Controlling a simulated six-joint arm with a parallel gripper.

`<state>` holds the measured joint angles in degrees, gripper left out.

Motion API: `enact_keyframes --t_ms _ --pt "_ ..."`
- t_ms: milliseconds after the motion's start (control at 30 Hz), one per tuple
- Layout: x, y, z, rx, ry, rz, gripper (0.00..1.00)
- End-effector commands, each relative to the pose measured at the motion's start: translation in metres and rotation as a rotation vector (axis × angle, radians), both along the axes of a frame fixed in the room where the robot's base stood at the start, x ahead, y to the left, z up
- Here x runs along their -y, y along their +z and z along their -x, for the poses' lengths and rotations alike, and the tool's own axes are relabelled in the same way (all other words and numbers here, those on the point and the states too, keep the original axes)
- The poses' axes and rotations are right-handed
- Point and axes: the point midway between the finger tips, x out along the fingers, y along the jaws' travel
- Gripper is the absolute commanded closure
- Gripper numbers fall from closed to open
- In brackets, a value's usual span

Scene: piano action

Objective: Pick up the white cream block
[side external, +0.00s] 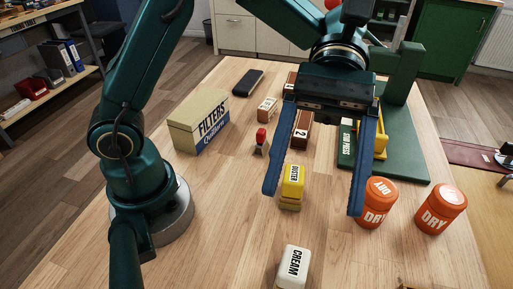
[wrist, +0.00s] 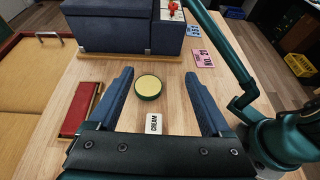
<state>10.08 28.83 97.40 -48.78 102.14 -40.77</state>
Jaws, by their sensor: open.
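The white cream block (side external: 293,266), labelled CREAM, stands on the wooden table at the front of the side view. In the wrist view the cream block (wrist: 153,124) shows between the finger roots, its lower part close to the edge of my gripper body. My gripper (side external: 313,200) has its two blue fingers spread wide and empty, above the table and behind the cream block in the side view. The fingers (wrist: 158,73) also show wide apart in the wrist view. They do not touch the block.
A yellow DUSTER block (side external: 291,182) shows between the fingers in the side view. Two orange DRY jars (side external: 376,204) (side external: 440,210) stand at right. A FILTERS box (side external: 200,122) and a green press (side external: 400,140) stand further back. A round green tin (wrist: 148,86) shows in the wrist view.

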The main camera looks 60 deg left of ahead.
Motion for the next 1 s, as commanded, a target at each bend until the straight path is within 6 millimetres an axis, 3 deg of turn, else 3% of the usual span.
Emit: enact_keyframes --t_ms 300,500,667,1000 --pt "0.001 -0.095 0.000 -0.030 0.003 0.000 0.18" --pt "0.001 -0.142 0.000 -0.024 0.002 0.000 0.18" --pt "0.003 -0.158 0.001 -0.019 0.001 0.003 0.18" --pt "0.027 -0.173 0.028 -0.020 -0.003 0.002 0.18"
